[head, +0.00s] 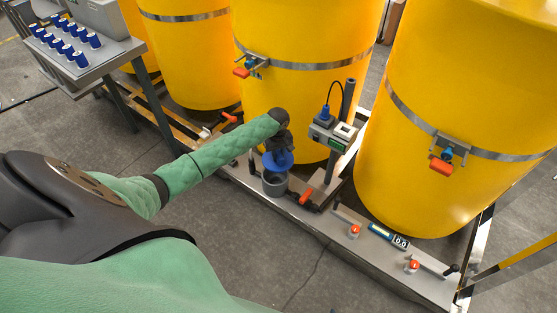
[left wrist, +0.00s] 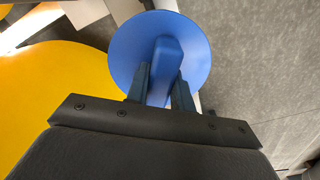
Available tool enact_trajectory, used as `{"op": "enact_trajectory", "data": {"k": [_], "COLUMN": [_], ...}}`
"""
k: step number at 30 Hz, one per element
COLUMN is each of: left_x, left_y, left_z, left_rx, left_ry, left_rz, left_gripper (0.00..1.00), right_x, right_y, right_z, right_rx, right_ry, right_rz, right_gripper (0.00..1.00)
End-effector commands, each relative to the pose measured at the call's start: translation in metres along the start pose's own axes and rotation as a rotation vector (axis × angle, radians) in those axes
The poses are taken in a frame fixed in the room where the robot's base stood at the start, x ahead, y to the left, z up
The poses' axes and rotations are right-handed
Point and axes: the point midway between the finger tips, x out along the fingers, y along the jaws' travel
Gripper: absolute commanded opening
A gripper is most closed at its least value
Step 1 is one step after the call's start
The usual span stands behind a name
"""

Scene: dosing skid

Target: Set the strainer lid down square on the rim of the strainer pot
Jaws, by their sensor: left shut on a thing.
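The strainer lid (head: 279,163) is a blue disc with a raised grip bar. It also fills the upper middle of the left wrist view (left wrist: 128,50). My left gripper (head: 277,148) is shut on the lid's grip bar, and both fingers show beside the bar in the left wrist view (left wrist: 160,85). The strainer pot (head: 274,185) is a grey cylinder on the skid, just below the lid in the head view. The lid hides most of the pot's rim, and I cannot tell whether the two touch. My right gripper is not in view.
Large yellow tanks (head: 430,120) stand behind and right of the pot. A post with a small meter (head: 333,137) rises just right of it. An orange-handled valve (head: 306,196) is close by. A tray of blue-capped bottles (head: 68,45) is at upper left.

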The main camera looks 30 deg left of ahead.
Motion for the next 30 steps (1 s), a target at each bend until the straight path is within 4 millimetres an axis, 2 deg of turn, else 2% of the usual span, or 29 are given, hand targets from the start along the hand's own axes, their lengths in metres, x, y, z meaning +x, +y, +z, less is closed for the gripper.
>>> {"op": "enact_trajectory", "data": {"k": [1, 6, 20, 28, 30], "left_x": [0.017, 0.035, 0.035, 0.032, 0.044], "left_y": [-0.005, -0.013, -0.014, -0.013, -0.013], "left_z": [-0.004, -0.013, -0.013, -0.011, -0.011], "left_rx": [-0.019, -0.053, -0.058, -0.058, -0.058], "left_ry": [0.001, 0.006, 0.006, 0.004, 0.004], "left_rz": [-0.004, -0.006, -0.007, -0.006, -0.006], "left_gripper": [0.0, 0.0, 0.0, 0.0, 0.0], "right_x": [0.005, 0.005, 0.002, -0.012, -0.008], "right_y": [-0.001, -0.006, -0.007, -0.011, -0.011], "right_z": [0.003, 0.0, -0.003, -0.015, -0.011], "right_rx": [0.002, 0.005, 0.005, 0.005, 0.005], "right_ry": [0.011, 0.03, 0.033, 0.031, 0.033], "right_rz": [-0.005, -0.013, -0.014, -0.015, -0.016], "right_gripper": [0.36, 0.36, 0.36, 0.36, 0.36]}}
